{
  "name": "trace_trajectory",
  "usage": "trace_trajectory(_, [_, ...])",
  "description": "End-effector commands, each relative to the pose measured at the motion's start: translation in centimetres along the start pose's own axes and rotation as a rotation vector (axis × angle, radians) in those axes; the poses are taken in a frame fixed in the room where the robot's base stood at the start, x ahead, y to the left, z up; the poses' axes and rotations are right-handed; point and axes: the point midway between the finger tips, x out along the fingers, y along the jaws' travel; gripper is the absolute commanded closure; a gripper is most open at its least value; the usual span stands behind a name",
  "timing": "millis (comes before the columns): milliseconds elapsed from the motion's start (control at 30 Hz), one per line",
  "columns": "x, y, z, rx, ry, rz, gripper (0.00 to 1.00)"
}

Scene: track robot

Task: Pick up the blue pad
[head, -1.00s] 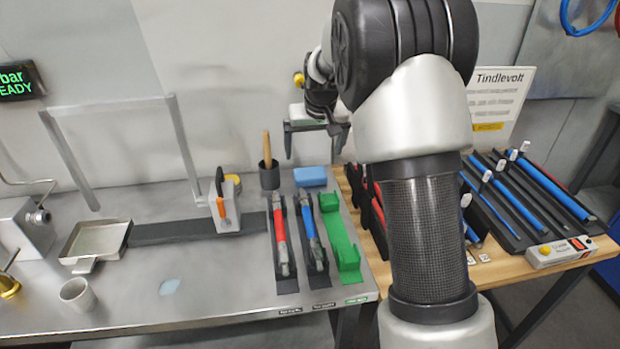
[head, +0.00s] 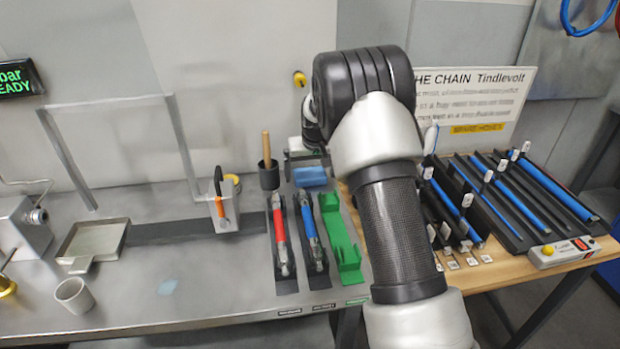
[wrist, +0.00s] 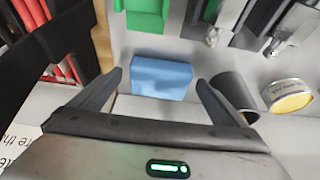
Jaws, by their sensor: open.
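The blue pad (head: 310,177) is a small light-blue block on the back edge of the steel bench, between the dark cup and the green holder. In the wrist view the blue pad (wrist: 161,79) lies ahead of and between my fingers. My gripper (wrist: 158,88) is open and empty, with one finger on each side of the pad's outline. I cannot tell whether the fingers touch it. In the head view my gripper (head: 306,156) is low behind the pad, partly hidden by my arm.
A dark cup (head: 268,178) with a wooden handle stands just left of the pad; it is close to one finger in the wrist view (wrist: 236,94). A green holder (head: 340,235) and red and blue tools in black trays are in front. A wooden table (head: 500,270) with racks is right.

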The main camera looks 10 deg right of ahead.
Motion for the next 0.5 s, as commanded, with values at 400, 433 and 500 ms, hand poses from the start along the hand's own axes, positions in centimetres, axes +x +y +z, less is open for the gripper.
trace_trajectory(400, [-0.05,0.01,0.02,0.001,-0.001,0.000,0.48])
trace_trajectory(433, [-0.06,0.01,0.01,0.001,0.000,0.000,0.48])
trace_trajectory(500, [-0.05,0.01,0.02,0.001,-0.001,0.000,0.48])
